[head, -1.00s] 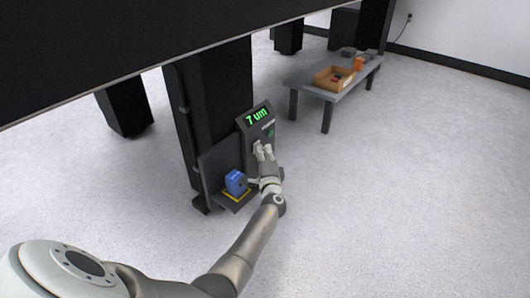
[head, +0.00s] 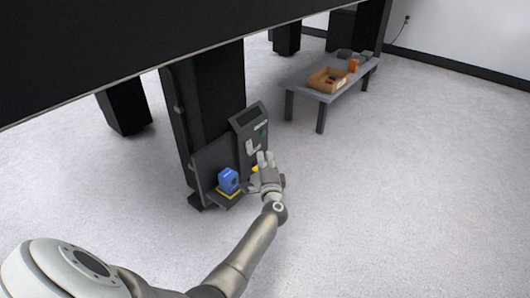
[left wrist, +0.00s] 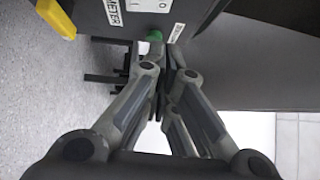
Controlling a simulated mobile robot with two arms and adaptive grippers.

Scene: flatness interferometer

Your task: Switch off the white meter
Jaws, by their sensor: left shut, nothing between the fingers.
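The meter (head: 248,130) is a dark grey upright panel on the black column. Its display (head: 250,115) at the top is blank. A white switch plate (head: 252,147) shows below, and a green round part (head: 264,132) sits at its right. In the left wrist view the METER label (left wrist: 113,12), a plate marked 1 and 0 (left wrist: 150,15) and the green part (left wrist: 156,34) show close up. My left gripper (head: 265,158) is shut and empty, just in front of and below the switch plate; the fingers (left wrist: 160,65) partly hide the panel's lower edge in the wrist view. My right gripper is not in view.
A blue device (head: 228,180) stands on a yellow-edged shelf (head: 226,197) left of my gripper. A large black slab (head: 150,50) overhangs the column. A grey bench (head: 305,89) with a cardboard box (head: 327,82) stands at the back right. The floor at right is clear.

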